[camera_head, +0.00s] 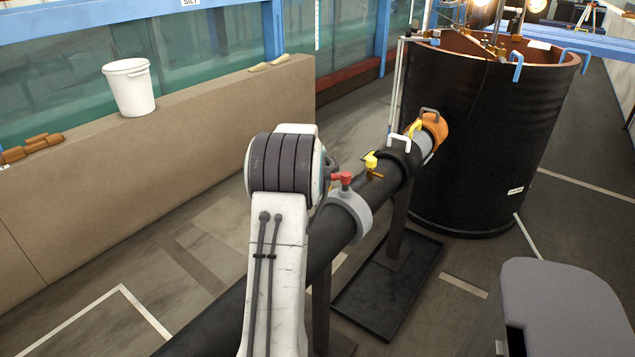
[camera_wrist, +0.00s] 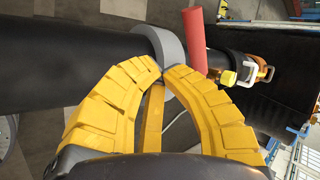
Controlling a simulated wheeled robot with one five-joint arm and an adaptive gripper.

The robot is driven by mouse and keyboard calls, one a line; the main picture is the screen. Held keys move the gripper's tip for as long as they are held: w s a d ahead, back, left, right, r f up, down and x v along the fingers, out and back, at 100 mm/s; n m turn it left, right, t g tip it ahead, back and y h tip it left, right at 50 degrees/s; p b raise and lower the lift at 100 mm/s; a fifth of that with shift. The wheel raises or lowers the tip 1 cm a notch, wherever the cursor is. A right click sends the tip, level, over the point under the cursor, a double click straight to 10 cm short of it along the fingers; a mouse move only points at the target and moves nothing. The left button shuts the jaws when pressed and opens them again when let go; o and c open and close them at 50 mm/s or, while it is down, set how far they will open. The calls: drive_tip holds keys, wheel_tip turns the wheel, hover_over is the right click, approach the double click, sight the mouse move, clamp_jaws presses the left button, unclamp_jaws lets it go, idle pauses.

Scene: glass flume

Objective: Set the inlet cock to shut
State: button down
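A cock with a red handle (camera_head: 343,180) sits on a grey collar (camera_head: 352,212) around the black pipe. A second, yellow cock (camera_head: 371,163) stands farther along the pipe. No label shows which one is the inlet cock. The grey collar (camera_wrist: 172,50) lies behind the tips. In the head view my arm hides the gripper.
The black pipe (camera_head: 325,245) runs to a large black tank (camera_head: 490,130) through an orange coupling (camera_head: 436,126). A dark tray (camera_head: 385,300) lies on the floor beneath. A white bucket (camera_head: 129,88) stands on the ledge at left. Floor left of the pipe is open.

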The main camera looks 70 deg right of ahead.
drive_tip(key=shift+w+d+f+p, duration=0.2)
drive_tip(key=shift+d+f, duration=0.2)
drive_tip(key=shift+d, duration=0.45)
drive_tip(key=shift+w+d+f+p, duration=0.1)
drive_tip(key=shift+w+d+f, duration=0.25)
drive_tip(key=shift+d, duration=0.55)
drive_tip(key=shift+w+d+f+p, duration=0.1)
drive_tip(key=shift+d+f, duration=0.35)
drive_tip(key=shift+d, duration=0.4)
